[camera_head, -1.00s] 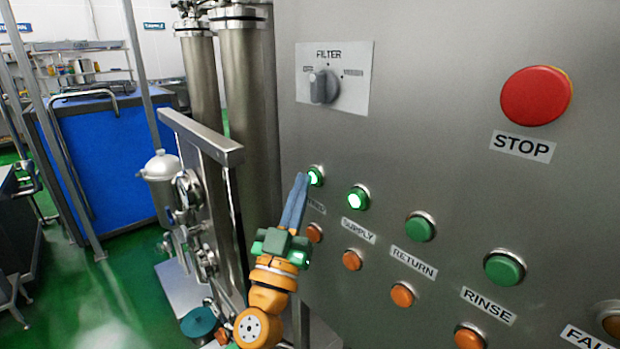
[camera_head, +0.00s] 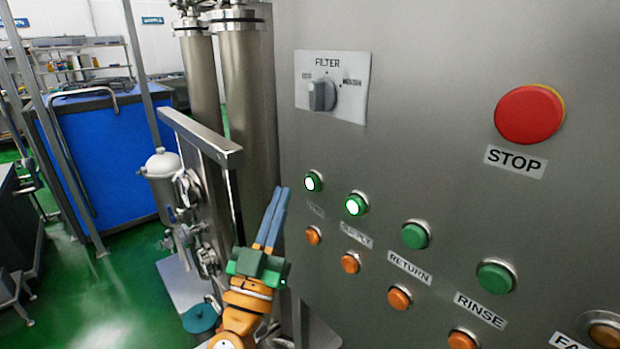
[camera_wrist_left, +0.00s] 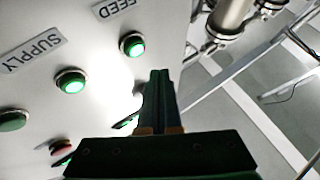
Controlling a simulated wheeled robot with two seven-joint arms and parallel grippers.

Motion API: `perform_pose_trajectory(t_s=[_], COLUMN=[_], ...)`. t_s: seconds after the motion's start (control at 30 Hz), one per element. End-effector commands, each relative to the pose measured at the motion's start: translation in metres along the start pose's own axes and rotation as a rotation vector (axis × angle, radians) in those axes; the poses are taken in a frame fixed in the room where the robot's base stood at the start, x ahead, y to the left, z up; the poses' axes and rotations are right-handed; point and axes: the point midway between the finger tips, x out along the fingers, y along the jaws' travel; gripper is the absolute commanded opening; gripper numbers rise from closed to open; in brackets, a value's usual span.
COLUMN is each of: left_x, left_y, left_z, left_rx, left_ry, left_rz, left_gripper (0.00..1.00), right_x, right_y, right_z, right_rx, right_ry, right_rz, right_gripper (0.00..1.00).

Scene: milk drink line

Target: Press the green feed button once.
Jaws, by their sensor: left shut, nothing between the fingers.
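The green feed button (camera_head: 313,181) is the leftmost of the green buttons on the steel panel, and it is lit. In the left wrist view the lit feed button (camera_wrist_left: 132,45) sits under the FEED label (camera_wrist_left: 117,7), beyond my fingertips and to their left. My left gripper (camera_head: 280,192) is shut and empty. Its blue fingers point up, to the left of the feed button and apart from it in the picture. The supply button (camera_head: 355,204) beside it is also lit green. My right gripper is not in view.
The return button (camera_head: 415,235) and rinse button (camera_head: 496,276) are green and unlit. Several orange buttons run below. A red STOP button (camera_head: 529,114) and a FILTER knob (camera_head: 321,95) sit higher. Steel pipes (camera_head: 250,100) stand left of the panel.

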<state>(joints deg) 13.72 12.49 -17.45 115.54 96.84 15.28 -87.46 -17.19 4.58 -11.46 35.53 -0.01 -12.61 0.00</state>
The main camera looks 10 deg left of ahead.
Motion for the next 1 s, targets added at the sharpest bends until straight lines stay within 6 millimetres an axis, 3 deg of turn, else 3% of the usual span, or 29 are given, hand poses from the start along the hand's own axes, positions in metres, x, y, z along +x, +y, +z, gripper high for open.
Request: perform_pose_trajectory(t_s=[0.27,0.87,0.93,0.97,1.0], left_x=[-0.015,-0.016,-0.02,-0.024,-0.033], left_y=[-0.011,-0.012,-0.013,-0.013,-0.015], left_z=[-0.011,-0.01,0.008,0.024,0.053], left_rx=[0.001,0.001,0.011,0.018,0.031], left_ry=[-0.001,-0.004,-0.045,-0.082,-0.15], left_rz=[0.0,0.0,0.001,0.003,0.007], left_gripper=[0.0,0.0,0.0,0.0,0.0], right_x=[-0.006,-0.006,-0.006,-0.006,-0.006], right_y=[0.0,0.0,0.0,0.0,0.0], right_z=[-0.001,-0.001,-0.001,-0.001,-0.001], right_rx=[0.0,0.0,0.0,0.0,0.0], right_ry=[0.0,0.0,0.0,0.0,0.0], right_rz=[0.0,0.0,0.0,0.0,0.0], right_gripper=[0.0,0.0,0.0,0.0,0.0])
